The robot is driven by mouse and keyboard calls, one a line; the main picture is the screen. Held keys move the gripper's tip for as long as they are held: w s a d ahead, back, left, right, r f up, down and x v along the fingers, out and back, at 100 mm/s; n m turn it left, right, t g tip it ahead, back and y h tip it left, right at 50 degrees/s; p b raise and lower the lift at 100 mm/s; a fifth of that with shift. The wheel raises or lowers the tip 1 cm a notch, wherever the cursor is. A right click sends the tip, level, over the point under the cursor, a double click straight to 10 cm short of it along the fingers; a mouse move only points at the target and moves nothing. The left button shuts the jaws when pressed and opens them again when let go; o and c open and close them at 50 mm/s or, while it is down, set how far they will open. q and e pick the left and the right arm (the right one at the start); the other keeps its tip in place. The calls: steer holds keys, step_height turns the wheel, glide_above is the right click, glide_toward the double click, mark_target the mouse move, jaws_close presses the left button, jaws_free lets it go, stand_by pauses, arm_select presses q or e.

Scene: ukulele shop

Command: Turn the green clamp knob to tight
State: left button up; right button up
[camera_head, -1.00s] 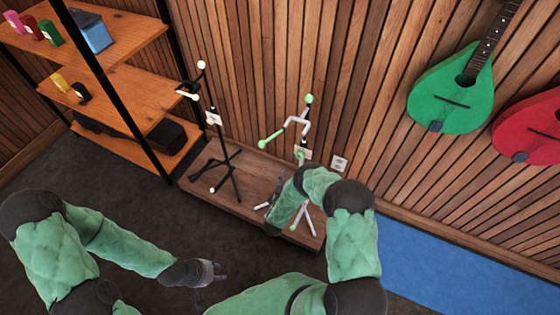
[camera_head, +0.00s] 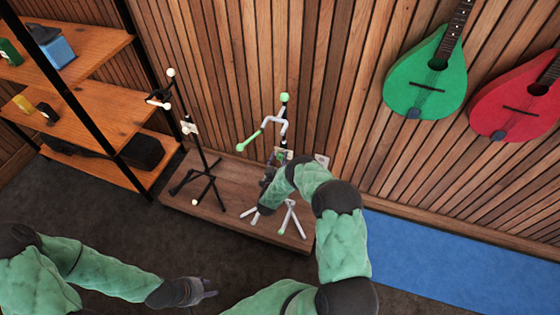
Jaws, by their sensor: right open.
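A white stand with green tips (camera_head: 278,122) is on the low wooden platform (camera_head: 232,222) against the slatted wall. A small green part, which looks like the clamp knob (camera_head: 282,156), shows at the stand's middle, partly covered. My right gripper (camera_head: 268,174) is beside the stand's post, just below and left of that part. It is open; my arm hides much of it, and I cannot tell whether it touches the knob. My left gripper (camera_head: 208,289) is low in the view over the dark floor, away from the stand. Its finger gap is unclear.
A black stand (camera_head: 205,165) with white tips is left of the white one. A wooden shelf unit (camera_head: 75,65) is at the far left. A green ukulele (camera_head: 430,85) and a red one (camera_head: 515,105) hang at the right. A blue mat (camera_head: 440,260) lies on the floor.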

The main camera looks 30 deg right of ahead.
steer(key=c, duration=1.1)
